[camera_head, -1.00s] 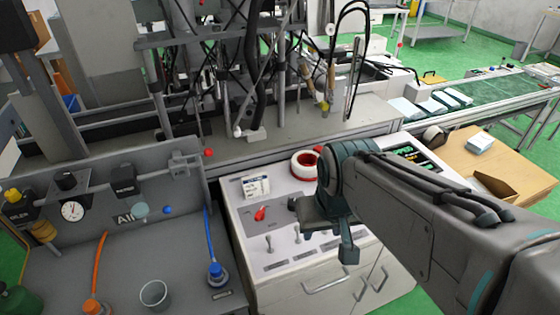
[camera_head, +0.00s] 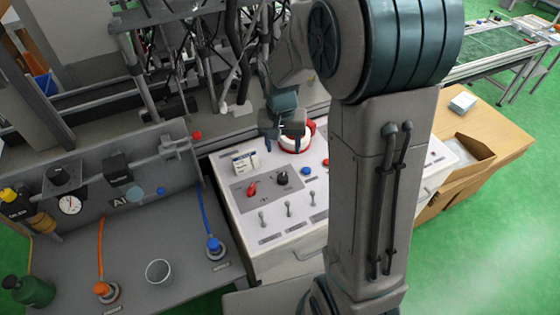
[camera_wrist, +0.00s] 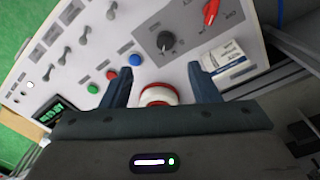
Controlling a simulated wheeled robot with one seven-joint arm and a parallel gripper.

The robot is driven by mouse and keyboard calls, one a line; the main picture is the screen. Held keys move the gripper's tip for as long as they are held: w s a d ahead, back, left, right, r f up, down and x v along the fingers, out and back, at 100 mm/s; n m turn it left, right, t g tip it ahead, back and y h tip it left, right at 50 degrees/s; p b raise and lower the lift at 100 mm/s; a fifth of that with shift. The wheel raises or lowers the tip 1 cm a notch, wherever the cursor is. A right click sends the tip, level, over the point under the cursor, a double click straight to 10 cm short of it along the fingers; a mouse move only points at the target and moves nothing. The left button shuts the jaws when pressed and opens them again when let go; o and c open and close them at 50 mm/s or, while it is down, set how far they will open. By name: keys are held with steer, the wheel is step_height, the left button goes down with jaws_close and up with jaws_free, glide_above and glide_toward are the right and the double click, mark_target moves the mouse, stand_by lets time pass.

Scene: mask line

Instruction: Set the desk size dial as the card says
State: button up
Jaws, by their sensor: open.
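A grey plate on the white console carries a red dial (camera_head: 252,188) and a black dial (camera_head: 282,178). The wrist view shows the black dial (camera_wrist: 166,41) ahead of my fingers and the red dial (camera_wrist: 210,12) beyond it. Their printed labels are too small to read. A white card or box with blue print (camera_head: 244,161) stands behind the dials; it also shows in the wrist view (camera_wrist: 228,62), its text unreadable. My gripper (camera_head: 283,135) is open and empty above the back of the console, behind the black dial. Its fingers (camera_wrist: 160,70) are apart from both dials.
A red-and-white ring (camera_head: 295,141) lies close under my gripper. Several levers (camera_head: 289,209) and coloured buttons, including a blue one (camera_head: 306,171), are on the console. The grey machine bench (camera_head: 225,124) rises behind.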

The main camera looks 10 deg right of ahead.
mark_target(282, 176)
steer(key=shift+m, duration=0.4)
steer(key=w+f+p, duration=0.1)
steer(key=f, duration=0.4)
steer(key=f+p, duration=0.1)
steer(key=f, duration=0.5)
steer(key=w+f+p, duration=0.1)
steer(key=f, duration=0.4)
steer(key=shift+w+d+f, duration=0.2)
steer(key=shift+w+d, duration=0.05)
steer(key=shift+w, duration=0.1)
steer(key=c, duration=1)
